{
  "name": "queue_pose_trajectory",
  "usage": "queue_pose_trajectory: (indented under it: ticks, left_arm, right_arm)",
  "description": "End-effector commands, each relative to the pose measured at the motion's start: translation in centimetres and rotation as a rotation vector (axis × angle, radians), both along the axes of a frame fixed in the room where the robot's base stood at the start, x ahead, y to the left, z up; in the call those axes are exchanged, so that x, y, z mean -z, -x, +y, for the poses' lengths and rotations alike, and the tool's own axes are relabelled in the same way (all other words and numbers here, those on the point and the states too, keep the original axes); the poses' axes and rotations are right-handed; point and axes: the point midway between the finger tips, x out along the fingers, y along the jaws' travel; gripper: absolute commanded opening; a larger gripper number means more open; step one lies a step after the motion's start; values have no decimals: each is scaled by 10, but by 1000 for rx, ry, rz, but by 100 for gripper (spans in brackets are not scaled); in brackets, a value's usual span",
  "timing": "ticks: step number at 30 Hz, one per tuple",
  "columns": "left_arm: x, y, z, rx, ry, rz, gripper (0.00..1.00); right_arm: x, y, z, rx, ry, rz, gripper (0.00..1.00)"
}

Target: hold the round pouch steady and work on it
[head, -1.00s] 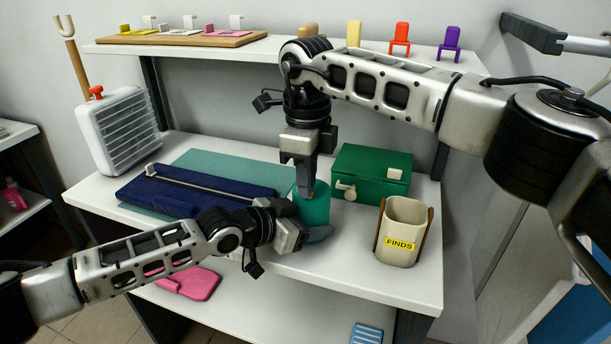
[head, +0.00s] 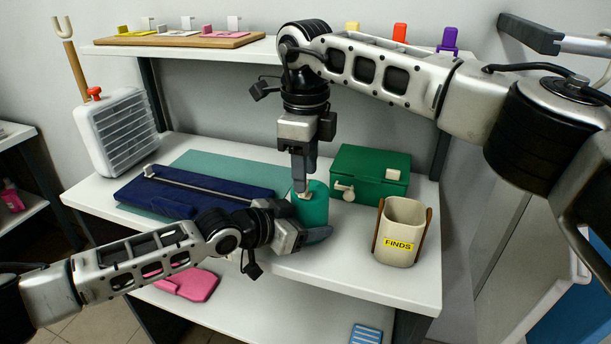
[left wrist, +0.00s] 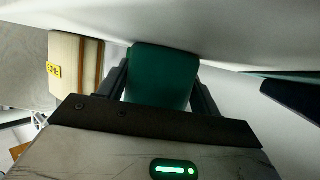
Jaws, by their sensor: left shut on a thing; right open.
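The round pouch (head: 312,209) is a teal-green upright cylinder near the front middle of the white table. A small pale tab shows at its top. My left gripper (head: 312,236) is shut on the pouch low at its side. In the left wrist view the pouch (left wrist: 162,75) fills the space between the two dark fingers (left wrist: 161,92). My right gripper (head: 304,186) points down from above, its fingertips at the pouch top beside the pale tab. It is open; whether it touches the tab I cannot tell.
A beige cup marked FINDS (head: 401,231) stands to the right. A green box with a latch (head: 371,170) is behind. A navy long case (head: 190,192) lies on a teal mat (head: 235,167) to the left. A shelf (head: 260,47) runs overhead. A pink item (head: 190,285) lies below.

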Motion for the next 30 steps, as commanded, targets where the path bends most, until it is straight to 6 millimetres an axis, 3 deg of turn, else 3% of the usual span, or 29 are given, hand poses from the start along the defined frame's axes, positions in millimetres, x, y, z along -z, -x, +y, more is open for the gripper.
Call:
queue_pose_trajectory:
  ticks: [6,13,18,30]
  left_arm:
    - [1,0,1,-1,-3,2,42]
    - [1,0,1,-1,-2,1,42]
    - [1,0,0,-1,-2,1,42]
    - [1,0,0,-1,-2,1,42]
  right_arm:
    - [-50,0,0,1,-1,-4,42]
    - [-87,0,0,1,1,-2,42]
    - [-98,0,0,0,0,-1,42]
    - [-98,0,0,0,0,0,42]
